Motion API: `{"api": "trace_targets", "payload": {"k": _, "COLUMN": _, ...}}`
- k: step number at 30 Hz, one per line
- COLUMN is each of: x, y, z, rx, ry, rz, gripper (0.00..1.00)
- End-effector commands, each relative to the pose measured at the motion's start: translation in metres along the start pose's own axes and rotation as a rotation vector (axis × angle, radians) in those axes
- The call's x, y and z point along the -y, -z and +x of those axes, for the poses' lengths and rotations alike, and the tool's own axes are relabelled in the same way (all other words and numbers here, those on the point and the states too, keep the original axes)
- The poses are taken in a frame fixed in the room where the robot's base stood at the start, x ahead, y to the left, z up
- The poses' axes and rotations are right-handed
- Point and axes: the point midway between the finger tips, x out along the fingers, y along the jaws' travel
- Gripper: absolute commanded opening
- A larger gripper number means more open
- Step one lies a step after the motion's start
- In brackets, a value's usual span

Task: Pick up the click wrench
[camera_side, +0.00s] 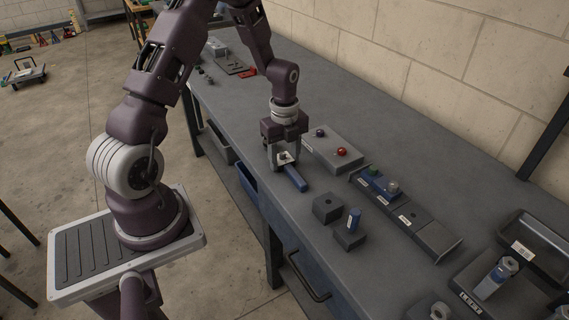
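A tool with a blue handle (296,180), which looks like the click wrench, lies on the grey workbench near its front edge. Its handle points toward the lower right. My gripper (284,159) is pointed down over the tool's far end. The two fingers are apart, one on each side of that end, with a small pale and dark part showing between them. The gripper looks open. The fingers hide part of the tool's head, and I see no clear contact.
A grey box with a red button (342,152) stands close on the right. A long dark tray (421,226) holds blue and green parts. Two dark blocks (327,207) stand nearer, one with a blue cylinder (353,219). More fixtures fill the lower right. The bench's back right is clear.

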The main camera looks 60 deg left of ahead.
Motion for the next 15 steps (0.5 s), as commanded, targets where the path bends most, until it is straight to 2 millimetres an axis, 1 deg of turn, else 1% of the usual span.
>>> {"api": "trace_targets", "payload": {"k": 1, "x": 0.0001, "y": -0.0001, "z": -0.0002, "rx": 0.000, "ry": 0.000, "rz": 0.000, "gripper": 0.23}}
{"api": "trace_targets", "payload": {"k": 4, "x": 0.0001, "y": -0.0001, "z": -0.0003, "rx": 0.000, "ry": 0.000, "rz": 0.000, "gripper": 0.04}}
{"api": "trace_targets", "payload": {"k": 5, "x": 0.0001, "y": -0.0001, "z": -0.0003, "rx": 0.000, "ry": 0.000, "rz": 0.000, "gripper": 0.00}}
{"api": "trace_targets", "payload": {"k": 15, "x": 0.0007, "y": -0.0004, "z": -0.0028, "rx": 0.001, "ry": 0.002, "rz": -0.001, "gripper": 0.00}}
